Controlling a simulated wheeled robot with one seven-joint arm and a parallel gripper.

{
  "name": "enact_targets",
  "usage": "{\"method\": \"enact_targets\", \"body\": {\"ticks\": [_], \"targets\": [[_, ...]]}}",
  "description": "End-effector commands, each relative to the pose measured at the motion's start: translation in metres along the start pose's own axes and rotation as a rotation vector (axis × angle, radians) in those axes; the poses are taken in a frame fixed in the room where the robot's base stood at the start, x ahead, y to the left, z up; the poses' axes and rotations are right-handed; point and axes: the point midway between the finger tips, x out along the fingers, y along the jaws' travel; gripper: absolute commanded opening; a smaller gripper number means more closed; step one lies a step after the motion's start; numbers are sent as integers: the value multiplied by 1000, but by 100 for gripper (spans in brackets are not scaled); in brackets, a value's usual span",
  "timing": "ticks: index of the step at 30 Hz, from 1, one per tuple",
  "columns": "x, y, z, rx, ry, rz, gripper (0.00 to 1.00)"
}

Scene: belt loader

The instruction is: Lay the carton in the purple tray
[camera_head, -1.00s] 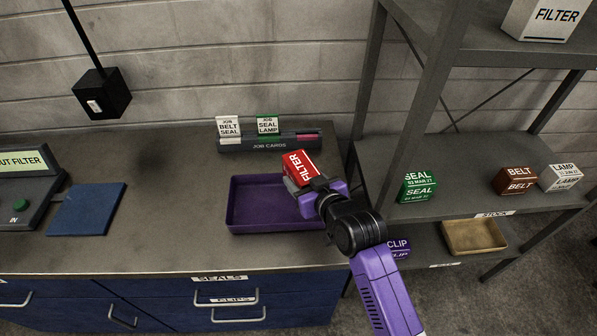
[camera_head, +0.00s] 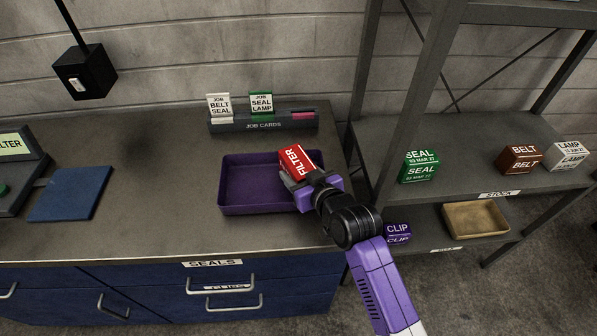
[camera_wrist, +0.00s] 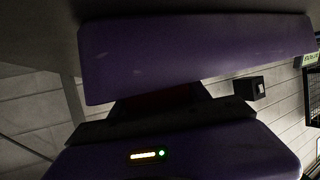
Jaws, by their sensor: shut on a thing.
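A red carton marked FILTER (camera_head: 296,159) is held tilted in my gripper (camera_head: 301,179). My gripper is shut on it, at the right end of the purple tray (camera_head: 232,207). The tray lies empty on the bench, its left part bare. The carton is over the tray's right part; I cannot tell whether it touches the tray floor. In the wrist view, my gripper's purple parts (camera_wrist: 190,50) fill the picture, and only a dark red patch of the carton (camera_wrist: 160,101) shows between them.
A job card holder (camera_head: 264,121) stands behind the tray. A blue pad (camera_head: 70,193) lies to the left, with clear bench between. The shelf at right holds green SEAL (camera_head: 419,166), brown BELT (camera_head: 519,158) and white LAMP (camera_head: 567,154) cartons. A purple CLIP carton (camera_head: 397,233) sits lower.

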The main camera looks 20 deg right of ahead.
Motion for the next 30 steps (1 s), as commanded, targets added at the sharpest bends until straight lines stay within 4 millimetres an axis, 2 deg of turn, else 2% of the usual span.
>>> {"method": "enact_targets", "body": {"ticks": [26,27,30], "targets": [[4,0,10,0,2,0,0],[4,0,9,0,2,0,60],[4,0,9,0,2,0,80]]}}
